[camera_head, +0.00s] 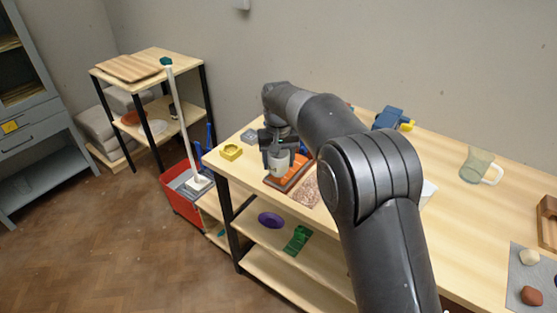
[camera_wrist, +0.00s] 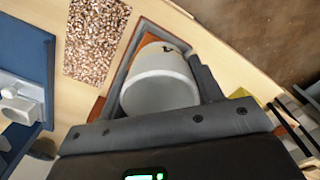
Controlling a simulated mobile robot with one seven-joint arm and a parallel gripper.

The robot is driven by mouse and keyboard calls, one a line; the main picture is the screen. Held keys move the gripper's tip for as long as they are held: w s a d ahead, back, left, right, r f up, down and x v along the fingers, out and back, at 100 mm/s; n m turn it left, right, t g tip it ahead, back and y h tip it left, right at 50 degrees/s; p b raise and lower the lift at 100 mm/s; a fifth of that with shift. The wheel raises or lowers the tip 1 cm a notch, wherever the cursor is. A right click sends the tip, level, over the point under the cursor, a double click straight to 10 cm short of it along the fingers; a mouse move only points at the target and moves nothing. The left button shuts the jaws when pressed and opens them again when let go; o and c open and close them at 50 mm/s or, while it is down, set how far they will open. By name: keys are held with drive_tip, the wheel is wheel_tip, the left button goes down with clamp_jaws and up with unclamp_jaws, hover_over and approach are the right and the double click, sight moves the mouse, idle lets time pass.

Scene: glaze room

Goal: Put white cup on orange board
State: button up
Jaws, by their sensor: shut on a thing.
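The white cup (camera_head: 279,164) is held in my gripper (camera_head: 277,155), at the left end of the workbench. In the wrist view the cup (camera_wrist: 160,85) sits between the two grey fingers, with a small dark mark on its side. The orange board (camera_head: 301,168) lies on the bench under and just right of the cup. In the wrist view, parts of the orange board (camera_wrist: 151,39) show behind the cup and fingers. The cup and gripper hide much of the board. I cannot tell whether the cup touches it.
A speckled brown mat (camera_head: 307,191) lies beside the board. A yellow block (camera_head: 231,152) and a grey piece (camera_head: 249,135) are near the bench's left corner. My arm hides the middle of the bench.

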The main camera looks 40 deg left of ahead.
drive_tip(key=shift+f, duration=0.15)
drive_tip(key=o, duration=1.1)
drive_tip(key=shift+c, duration=0.2)
wheel_tip(320, 180, up, 12)
